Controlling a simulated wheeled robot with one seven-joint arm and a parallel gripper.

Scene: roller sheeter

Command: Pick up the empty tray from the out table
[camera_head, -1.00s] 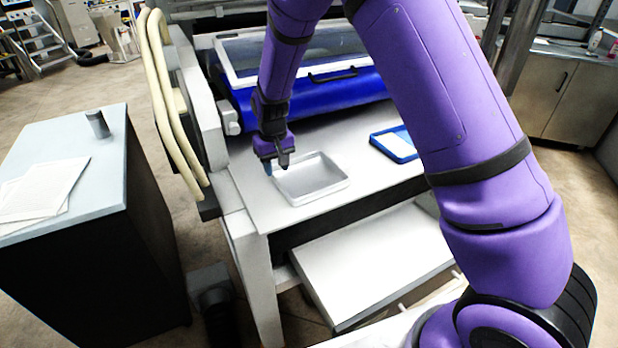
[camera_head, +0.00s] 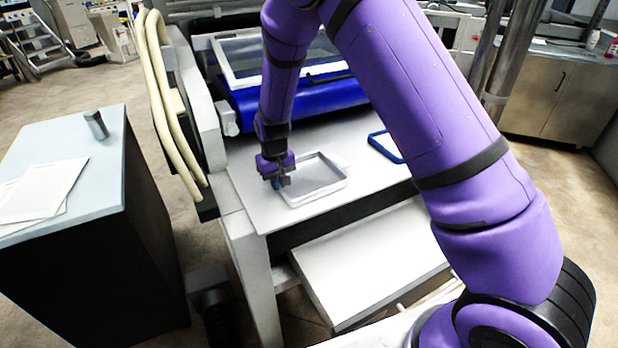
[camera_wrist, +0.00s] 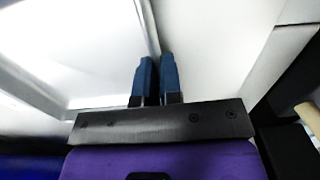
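The empty tray (camera_head: 325,191), white and shallow, is at the left of the white out table (camera_head: 262,215) in the head view. My gripper (camera_head: 278,182) is at the tray's left rim, pointing down. In the wrist view, the two blue fingertips of my gripper (camera_wrist: 158,75) are close together. The tray's rim runs into the narrow gap between them, with the tray (camera_wrist: 85,50) on the left side. The gripper looks shut on this rim. I cannot tell whether the tray is lifted off the table.
A blue-rimmed tray (camera_head: 381,146) lies to the right, partly hidden by my arm. The blue machine part with a clear cover (camera_head: 300,100) stands behind the table. Cream hoses (camera_head: 165,100) and a side post are at the left. A dark cabinet (camera_head: 95,250) stands farther left.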

